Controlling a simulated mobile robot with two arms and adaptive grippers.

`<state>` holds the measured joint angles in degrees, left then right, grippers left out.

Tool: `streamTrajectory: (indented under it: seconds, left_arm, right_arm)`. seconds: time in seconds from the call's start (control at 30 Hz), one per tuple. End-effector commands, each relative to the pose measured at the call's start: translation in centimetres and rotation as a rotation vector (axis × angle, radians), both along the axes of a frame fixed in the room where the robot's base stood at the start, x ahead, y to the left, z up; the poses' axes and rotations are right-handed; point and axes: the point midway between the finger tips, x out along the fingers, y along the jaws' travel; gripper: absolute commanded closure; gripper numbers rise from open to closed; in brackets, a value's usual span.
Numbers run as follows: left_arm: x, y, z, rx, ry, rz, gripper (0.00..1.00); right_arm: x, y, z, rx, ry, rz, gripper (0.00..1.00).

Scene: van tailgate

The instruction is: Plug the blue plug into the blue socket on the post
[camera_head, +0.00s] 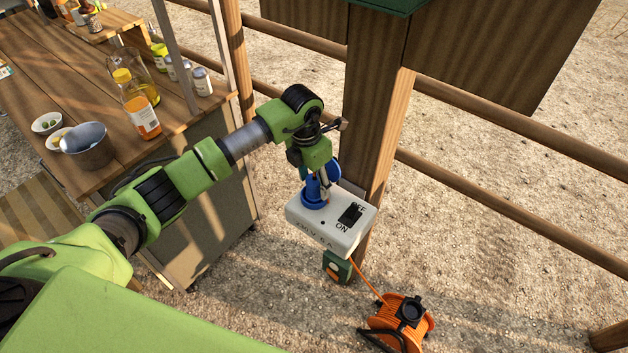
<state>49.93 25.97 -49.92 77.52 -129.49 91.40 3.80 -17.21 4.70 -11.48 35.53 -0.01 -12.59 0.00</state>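A white switch box (300,214) marked ON and OFF is fixed to the wooden post (372,120). The blue socket (314,203) is a round blue collar at the left of its top. My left gripper (323,186) points down just above the socket, with its fingers close around a blue body, the blue plug (311,186). The plug is upright and at the socket's mouth. The gripper partly hides both, so I cannot tell how deep the plug sits. More blue shows behind the fingers. My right gripper is out of view.
An orange cable reel (402,322) lies on the gravel, its orange cable running up to a small green box (337,267) low on the post. A wooden counter (105,100) with bottles and bowls stands at left. Wooden rails (500,150) run right from the post.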

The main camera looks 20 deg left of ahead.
Motion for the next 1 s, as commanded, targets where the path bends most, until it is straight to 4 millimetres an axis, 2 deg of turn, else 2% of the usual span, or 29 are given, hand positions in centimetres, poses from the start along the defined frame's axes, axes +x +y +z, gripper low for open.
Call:
streamTrajectory:
  seconds: [0.17, 0.27, 0.5, 0.7, 0.83, 1.0]
  left_arm:
    - [0.0, 0.1, 0.4, 0.001, -0.001, 0.0, 0.5]
    - [0.0, 0.1, 1.7, 0.0, -0.002, -0.001, 0.5]
    - [-0.5, 0.5, 6.7, 0.002, -0.005, 0.0, 0.5]
    - [-0.9, 0.7, 10.2, 0.001, -0.003, 0.0, 0.5]
    - [-1.1, 0.8, 11.5, 0.0, -0.001, 0.001, 0.5]
    - [-1.2, 0.8, 11.9, 0.0, 0.0, 0.0, 0.5]
  right_arm:
    - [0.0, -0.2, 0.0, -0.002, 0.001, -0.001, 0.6]
    - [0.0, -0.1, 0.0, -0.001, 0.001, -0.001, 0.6]
    - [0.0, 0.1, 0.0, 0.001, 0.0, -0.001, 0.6]
    - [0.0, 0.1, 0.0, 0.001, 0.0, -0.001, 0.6]
    - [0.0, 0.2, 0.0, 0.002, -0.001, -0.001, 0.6]
    - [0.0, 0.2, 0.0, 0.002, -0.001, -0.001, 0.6]
